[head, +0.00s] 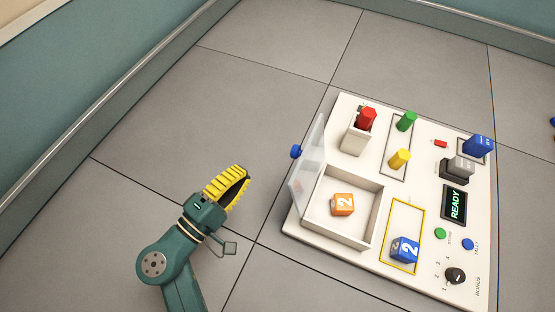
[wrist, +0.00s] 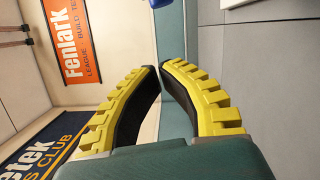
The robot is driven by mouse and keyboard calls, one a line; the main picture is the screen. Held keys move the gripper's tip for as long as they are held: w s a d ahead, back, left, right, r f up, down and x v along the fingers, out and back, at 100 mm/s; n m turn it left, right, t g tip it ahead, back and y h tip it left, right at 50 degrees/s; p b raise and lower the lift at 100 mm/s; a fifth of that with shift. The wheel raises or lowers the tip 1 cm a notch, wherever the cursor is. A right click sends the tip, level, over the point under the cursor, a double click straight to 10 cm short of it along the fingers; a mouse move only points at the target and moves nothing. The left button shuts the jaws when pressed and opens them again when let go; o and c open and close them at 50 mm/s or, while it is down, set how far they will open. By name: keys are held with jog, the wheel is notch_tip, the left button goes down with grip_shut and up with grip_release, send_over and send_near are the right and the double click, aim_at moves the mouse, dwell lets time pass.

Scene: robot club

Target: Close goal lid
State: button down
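The goal lid (head: 309,165) is a clear panel standing open, roughly upright, along the left edge of the white goal box (head: 335,237). A blue knob (head: 296,151) sits on the lid's outer left face. An orange block marked 2 (head: 343,204) lies inside the open box. My gripper (head: 243,174), with yellow ribbed fingers, is left of the lid and apart from it. In the wrist view my gripper (wrist: 161,68) has its fingertips together with nothing between them. A blue piece (wrist: 160,3) at that view's top edge may be the knob.
The white board (head: 400,283) also carries a blue block (head: 404,249) in a yellow outline, a red peg (head: 367,119), green (head: 406,121) and yellow (head: 399,159) pegs, a READY display (head: 455,204) and a black dial (head: 455,276).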

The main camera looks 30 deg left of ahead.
aim_at(304, 167)
jog(key=w+d+b, duration=0.1)
jog(key=w+d, duration=0.3)
jog(key=w, duration=0.5)
jog(key=shift+w+d+y+b, duration=0.25)
jog(key=shift+w+y+b, duration=0.1)
jog(key=shift+y, duration=0.05)
jog(key=shift+r, duration=0.15)
